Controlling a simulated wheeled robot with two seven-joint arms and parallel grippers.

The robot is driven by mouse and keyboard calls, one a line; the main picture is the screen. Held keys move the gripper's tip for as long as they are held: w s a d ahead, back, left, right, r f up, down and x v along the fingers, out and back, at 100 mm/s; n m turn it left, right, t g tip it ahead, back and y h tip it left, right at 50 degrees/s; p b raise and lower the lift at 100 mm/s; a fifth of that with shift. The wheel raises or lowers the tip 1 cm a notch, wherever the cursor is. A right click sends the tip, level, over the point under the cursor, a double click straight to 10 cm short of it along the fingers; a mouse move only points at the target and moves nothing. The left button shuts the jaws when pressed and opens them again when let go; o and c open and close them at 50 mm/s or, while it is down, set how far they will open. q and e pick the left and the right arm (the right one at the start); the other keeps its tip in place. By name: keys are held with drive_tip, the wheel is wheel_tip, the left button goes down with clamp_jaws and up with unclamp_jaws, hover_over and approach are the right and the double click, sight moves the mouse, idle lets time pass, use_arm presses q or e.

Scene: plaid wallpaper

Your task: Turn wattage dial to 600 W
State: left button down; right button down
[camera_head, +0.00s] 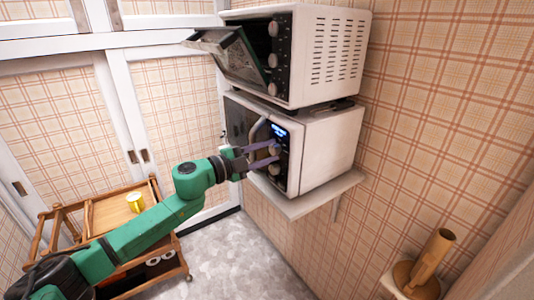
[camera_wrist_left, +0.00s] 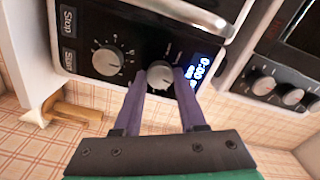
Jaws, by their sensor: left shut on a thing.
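The microwave (camera_head: 330,150) is white with a dark front and stands on the wall shelf. Its lit blue display also shows in the left wrist view (camera_wrist_left: 197,72), with digits like 0:00. My left gripper (camera_head: 270,156) has its purple fingers at the control panel. In the left wrist view the fingertips (camera_wrist_left: 160,80) are shut on the silver dial (camera_wrist_left: 160,73) beside the display, one on each side. A second dial (camera_wrist_left: 107,62) with a scale sits apart, near the Stop buttons (camera_wrist_left: 69,20). I cannot read the dial markings or the setting. My right gripper is not in view.
A white toaster oven (camera_head: 320,55) with its door (camera_head: 225,58) tilted open stands above the microwave. The white shelf (camera_head: 310,197) sticks out below. A wooden cart (camera_head: 110,215) with a yellow mug (camera_head: 135,202) stands at lower left. The floor (camera_head: 235,255) in front is clear.

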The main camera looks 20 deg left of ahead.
use_arm(q)
drive_tip(key=m+b, duration=0.1)
drive_tip(key=m, duration=0.3)
drive_tip(key=shift+f, duration=0.15)
drive_tip(key=shift+m+b, duration=0.6)
drive_tip(key=shift+m, duration=0.7)
drive_tip(key=shift+c, duration=2.3)
unclamp_jaws()
drive_tip(key=shift+d, duration=0.1)
drive_tip(key=b+v, duration=1.4)
drive_tip(key=b, duration=0.1)
drive_tip(key=shift+s+b, duration=0.2)
drive_tip(key=shift+b, duration=0.15)
